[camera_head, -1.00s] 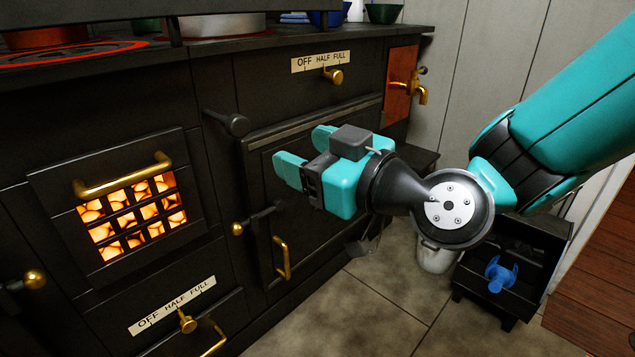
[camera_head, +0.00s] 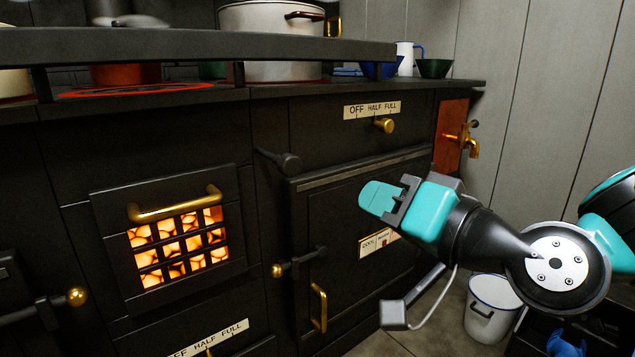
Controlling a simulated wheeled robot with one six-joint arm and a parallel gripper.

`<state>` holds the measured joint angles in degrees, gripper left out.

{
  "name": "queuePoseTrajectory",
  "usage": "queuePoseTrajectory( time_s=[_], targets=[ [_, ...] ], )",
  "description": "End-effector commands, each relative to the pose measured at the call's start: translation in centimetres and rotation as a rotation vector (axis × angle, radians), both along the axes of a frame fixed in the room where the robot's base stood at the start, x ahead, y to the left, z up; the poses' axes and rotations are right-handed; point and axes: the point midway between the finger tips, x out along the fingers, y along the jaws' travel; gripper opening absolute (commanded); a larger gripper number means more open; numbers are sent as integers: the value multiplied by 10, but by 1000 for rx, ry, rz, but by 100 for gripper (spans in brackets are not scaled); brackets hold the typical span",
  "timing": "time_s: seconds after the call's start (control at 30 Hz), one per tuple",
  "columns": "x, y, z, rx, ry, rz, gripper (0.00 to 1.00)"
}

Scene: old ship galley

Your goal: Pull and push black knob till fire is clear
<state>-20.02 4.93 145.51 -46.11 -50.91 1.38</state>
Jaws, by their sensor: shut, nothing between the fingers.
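The black knob (camera_head: 279,162) sticks out from the dark stove front, between the fire grate and the oven door. Fire (camera_head: 178,247) glows orange behind the barred grate (camera_head: 112,208), which has a brass handle (camera_head: 175,205) across its top. My gripper (camera_head: 378,198) is shut and empty, with its teal fingers pointing left. In the picture it is right of and a little lower than the knob, apart from it and in front of the oven door (camera_head: 335,225).
A brass knob (camera_head: 384,125) sits beneath an OFF/HALF/FULL label (camera_head: 371,109). A brass tap (camera_head: 468,146) is at the right. A white bucket (camera_head: 492,312) stands on the floor.

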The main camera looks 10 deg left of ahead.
Motion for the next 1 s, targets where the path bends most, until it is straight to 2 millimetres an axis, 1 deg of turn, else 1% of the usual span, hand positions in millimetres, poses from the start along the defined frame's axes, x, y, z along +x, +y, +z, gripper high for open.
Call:
queuePoseTrajectory(
  time_s=[0.03, 0.1, 0.2, 0.33, 0.47, 0.67, 0.97, 1.0],
  targets=[
    [1, -3, -3, 103, 105, 2, 0],
    [1, -5, -3, 245, 256, 11, 0],
    [1, -8, -3, 408, 433, 22, 0],
    [1, -10, -2, 540, 579, 32, 0],
    [1, -9, 0, 590, 637, 38, 0],
    [5, -2, 4, 587, 647, 50, 0],
    [17, 8, 5, 592, 647, 36, 0],
    [20, 12, 6, 591, 645, 34, 0]
  ],
)
